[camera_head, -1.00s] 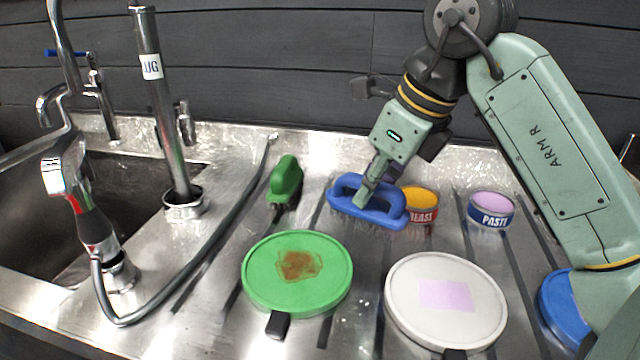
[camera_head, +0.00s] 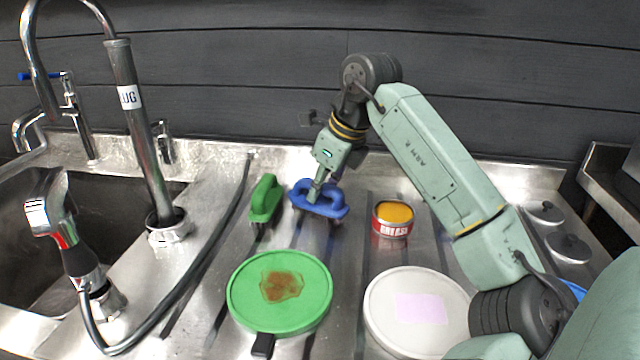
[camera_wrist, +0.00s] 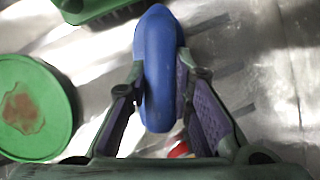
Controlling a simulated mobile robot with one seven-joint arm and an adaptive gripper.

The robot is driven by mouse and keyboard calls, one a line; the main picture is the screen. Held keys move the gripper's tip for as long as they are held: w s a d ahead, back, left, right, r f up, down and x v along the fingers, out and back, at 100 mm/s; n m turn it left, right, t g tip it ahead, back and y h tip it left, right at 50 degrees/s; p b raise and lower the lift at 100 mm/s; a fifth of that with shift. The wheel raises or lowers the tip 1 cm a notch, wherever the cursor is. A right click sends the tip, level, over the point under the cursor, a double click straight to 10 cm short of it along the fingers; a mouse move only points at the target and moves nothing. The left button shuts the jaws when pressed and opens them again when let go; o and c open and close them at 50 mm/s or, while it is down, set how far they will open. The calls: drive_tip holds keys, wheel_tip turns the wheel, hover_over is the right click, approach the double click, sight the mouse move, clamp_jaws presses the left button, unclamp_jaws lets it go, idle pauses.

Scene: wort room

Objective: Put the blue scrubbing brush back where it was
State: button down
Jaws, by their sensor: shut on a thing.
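The blue scrubbing brush (camera_head: 320,202) is in my gripper (camera_head: 316,192), which is shut on its handle. It is at the back of the steel drainboard, just right of the green brush (camera_head: 265,198). In the wrist view the blue brush (camera_wrist: 158,70) sits between the two fingers of my gripper (camera_wrist: 160,98). Its bristles point down in the head view; whether they touch the steel I cannot tell.
A grease tin (camera_head: 392,219) stands to the right. A green lid (camera_head: 279,292) with a brown stain and a white lid (camera_head: 418,312) with a pink patch lie in front. A hose, an upright pipe (camera_head: 143,140) and the sink (camera_head: 40,225) are at left.

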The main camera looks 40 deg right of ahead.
drive_tip(key=shift+f, duration=0.2)
drive_tip(key=c, duration=1.4)
unclamp_jaws()
drive_tip(key=shift+c, duration=0.2)
drive_tip(key=shift+r, duration=0.1)
drive_tip(key=shift+r, duration=0.15)
drive_tip(key=v, duration=1.2)
drive_tip(key=shift+s, duration=0.1)
